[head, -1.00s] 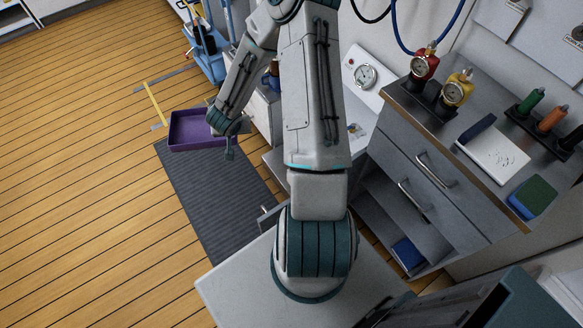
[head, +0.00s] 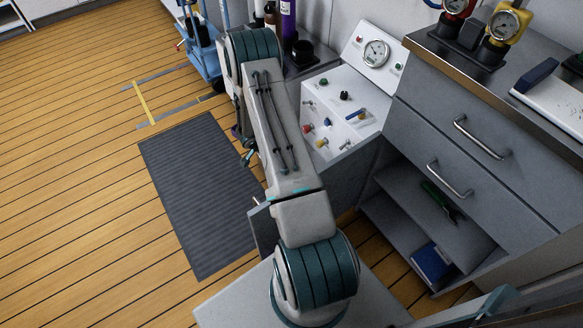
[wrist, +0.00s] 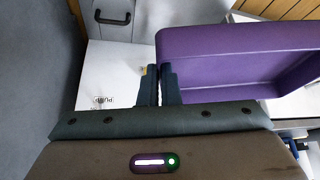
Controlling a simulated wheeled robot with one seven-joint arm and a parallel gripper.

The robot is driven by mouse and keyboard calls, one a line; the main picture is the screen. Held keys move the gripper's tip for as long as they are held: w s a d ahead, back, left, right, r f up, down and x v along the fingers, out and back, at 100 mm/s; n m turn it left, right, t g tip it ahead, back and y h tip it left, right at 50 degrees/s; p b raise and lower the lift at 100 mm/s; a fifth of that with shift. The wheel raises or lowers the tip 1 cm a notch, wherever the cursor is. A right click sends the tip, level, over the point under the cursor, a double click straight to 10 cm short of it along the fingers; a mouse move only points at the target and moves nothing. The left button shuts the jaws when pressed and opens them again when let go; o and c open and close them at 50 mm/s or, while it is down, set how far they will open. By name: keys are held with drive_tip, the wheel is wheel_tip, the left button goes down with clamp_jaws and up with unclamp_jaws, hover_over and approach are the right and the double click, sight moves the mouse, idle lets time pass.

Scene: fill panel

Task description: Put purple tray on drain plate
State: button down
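The purple tray (wrist: 235,50) fills the upper right of the wrist view. My gripper (wrist: 160,84) has its dark fingers close together at the tray's near left corner, with the tray's wall between them. In the head view my arm hides the gripper and nearly all of the tray. A white panel (wrist: 108,75) with printed lettering lies below and left of the tray in the wrist view. I cannot tell for sure which surface is the drain plate.
The white valve panel (head: 340,115) with coloured knobs and a gauge stands right of my arm. A grey drawer cabinet (head: 455,150) with an open lower shelf is farther right. A dark ribbed mat (head: 195,195) lies on the wooden floor at left, clear of objects.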

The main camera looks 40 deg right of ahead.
drive_tip(key=d+f+m+b, duration=0.1)
drive_tip(key=f+b, duration=0.3)
drive_tip(key=f, duration=0.4)
drive_tip(key=d+f+m+g+b, duration=0.1)
drive_tip(key=d+f+b, duration=0.3)
drive_tip(key=f, duration=0.4)
drive_tip(key=d+f+m+b, duration=0.1)
drive_tip(key=d+f+b, duration=0.1)
drive_tip(key=f+b, duration=0.3)
drive_tip(key=shift+w+d+f+m+g, duration=0.1)
drive_tip(key=shift+w+f+m+g, duration=0.1)
drive_tip(key=shift+f, duration=0.5)
drive_tip(key=shift+w+d+f+m+g, duration=0.1)
drive_tip(key=shift+w+f+g, duration=0.1)
drive_tip(key=shift+f, duration=0.5)
drive_tip(key=shift+a+f+b, duration=0.1)
drive_tip(key=shift+f+b, duration=0.1)
drive_tip(key=shift+b, duration=0.15)
drive_tip(key=c, duration=1.6)
unclamp_jaws()
drive_tip(key=shift+c, duration=0.2)
